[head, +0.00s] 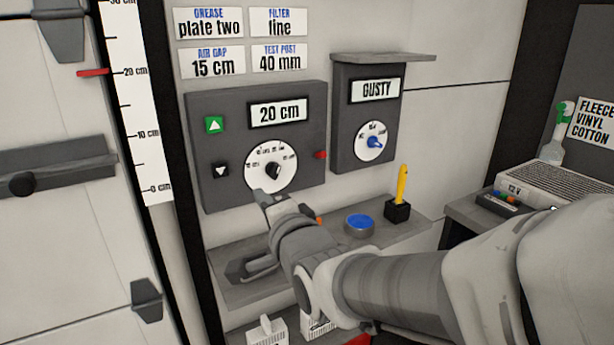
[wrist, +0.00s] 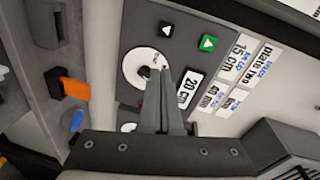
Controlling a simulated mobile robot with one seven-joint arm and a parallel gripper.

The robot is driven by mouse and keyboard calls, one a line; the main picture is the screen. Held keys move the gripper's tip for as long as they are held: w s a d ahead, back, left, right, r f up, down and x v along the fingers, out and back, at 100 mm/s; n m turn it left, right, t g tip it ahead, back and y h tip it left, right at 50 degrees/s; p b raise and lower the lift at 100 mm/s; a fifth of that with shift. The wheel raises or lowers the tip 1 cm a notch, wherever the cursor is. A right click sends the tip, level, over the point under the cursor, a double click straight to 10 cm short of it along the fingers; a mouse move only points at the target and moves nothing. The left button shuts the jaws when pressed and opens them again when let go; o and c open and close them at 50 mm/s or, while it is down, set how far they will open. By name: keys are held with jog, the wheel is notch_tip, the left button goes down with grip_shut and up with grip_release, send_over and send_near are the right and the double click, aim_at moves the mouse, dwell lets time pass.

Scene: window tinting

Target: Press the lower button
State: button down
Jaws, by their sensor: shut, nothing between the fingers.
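The lower button (head: 221,171) is a small black square with a white down triangle. It is on the left of a dark grey panel (head: 228,105), below the green up button (head: 214,125); the black button also shows in the wrist view (wrist: 166,29). My gripper (head: 262,196) is shut and empty, at the panel's lower edge, below and right of the lower button in the head view. In the wrist view, my fingers (wrist: 174,74) overlap the white dial's edge, apart from the button. I cannot tell whether they touch the panel.
The panel has a "20 cm" display (head: 280,112), a white dial (head: 271,164) and a red tab (head: 320,155). A GUSTY box (head: 354,130) hangs to the right. A shelf below holds a blue button (head: 360,224) and a yellow-handled tool (head: 402,185). A height scale (head: 133,100) stands left.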

aim_at(220, 171)
jog(key=a, duration=0.1)
jog(key=a+f+m+y+b, duration=0.1)
jog(key=a, duration=0.1)
jog(key=shift+s+f+t+y+b, duration=0.15)
jog(key=shift+f+t+y+b, duration=0.15)
jog(key=shift+y+b, duration=0.1)
jog(key=b+x, duration=0.1)
jog(key=x, duration=1.3)
jog(key=shift+d, duration=0.15)
